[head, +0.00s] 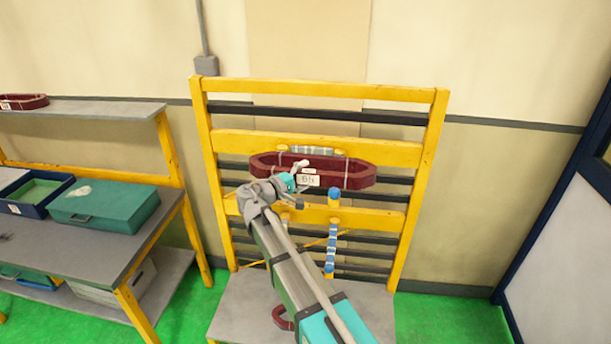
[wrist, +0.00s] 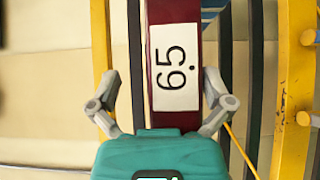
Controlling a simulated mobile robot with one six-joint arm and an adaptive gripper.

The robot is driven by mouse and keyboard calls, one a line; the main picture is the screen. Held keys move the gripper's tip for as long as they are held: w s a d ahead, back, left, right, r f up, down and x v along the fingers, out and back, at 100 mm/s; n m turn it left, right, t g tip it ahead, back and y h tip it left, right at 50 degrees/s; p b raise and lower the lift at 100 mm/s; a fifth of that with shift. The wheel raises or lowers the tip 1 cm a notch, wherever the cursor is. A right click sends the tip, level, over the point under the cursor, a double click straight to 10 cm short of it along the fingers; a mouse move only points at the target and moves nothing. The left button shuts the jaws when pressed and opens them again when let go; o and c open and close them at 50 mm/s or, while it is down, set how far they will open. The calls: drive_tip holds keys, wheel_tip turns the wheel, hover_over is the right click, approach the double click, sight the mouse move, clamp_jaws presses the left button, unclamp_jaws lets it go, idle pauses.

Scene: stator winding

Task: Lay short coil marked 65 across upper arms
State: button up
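The short coil (head: 350,174) is a long dark-red ring with a white label, level in front of the yellow rack in the head view. In the wrist view its near side (wrist: 174,12) shows the label reading 65, turned sideways. My gripper (wrist: 162,85) has one finger on each side of this part. A gap shows at the left finger; contact at the right is unclear. Yellow-ended, blue-and-white pieces (head: 312,150) show just behind the coil at the upper crossbar. Whether the coil rests on the upper arms cannot be told.
Lower blue-wrapped pieces (head: 335,197) stand below the coil on the yellow rack (head: 436,130). Another red coil (head: 283,318) lies low on the rack's grey base (head: 240,312). A workbench (head: 90,235) with a teal box (head: 105,208) stands left; another coil (head: 24,102) lies on its shelf.

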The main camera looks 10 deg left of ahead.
drive_tip(key=shift+r, duration=0.45)
drive_tip(key=v, duration=1.2)
idle(0.9)
